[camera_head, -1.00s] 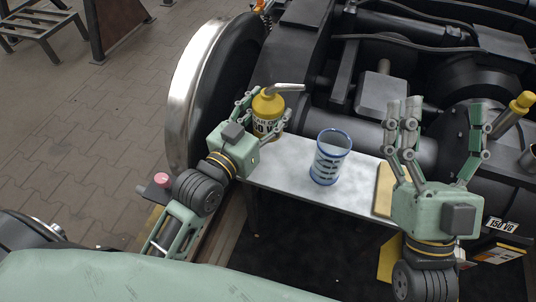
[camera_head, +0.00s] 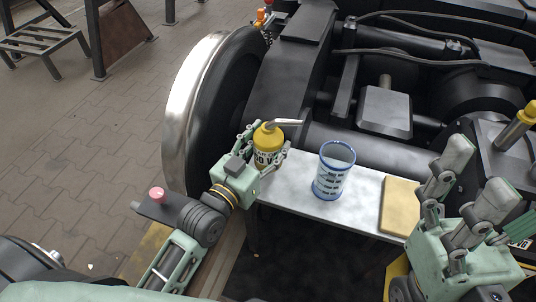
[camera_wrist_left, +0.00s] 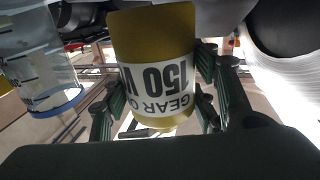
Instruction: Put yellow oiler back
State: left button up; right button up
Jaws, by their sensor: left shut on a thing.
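The yellow oiler (camera_head: 268,138) has a bent grey spout and a white label. It is upright at the left end of the grey shelf (camera_head: 287,187). My left gripper (camera_head: 263,150) is shut on the oiler, with fingers on both sides of it. The left wrist view shows the oiler (camera_wrist_left: 152,35) between the fingers, its label reading "GEAR O… 150 V". Whether its base touches the shelf is hidden. My right gripper (camera_head: 462,190) is at the right, its fingers spread and nothing between them.
A clear blue-rimmed measuring cup (camera_head: 333,172) stands on the shelf right of the oiler. A yellowish block (camera_head: 400,205) lies at the shelf's right end. A large metal wheel (camera_head: 195,100) is left of the oiler, and dark bogie parts (camera_head: 385,112) lie behind.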

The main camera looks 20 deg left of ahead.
aim_at(268, 153)
pick_arm(q)
notch_tip(268, 153, down, 3)
jog(key=shift+f+b, duration=0.1)
jog(key=shift+b, duration=0.55)
jog(key=o, duration=1.5)
jog(key=shift+f, duration=0.15)
jog(key=shift+o, duration=0.2)
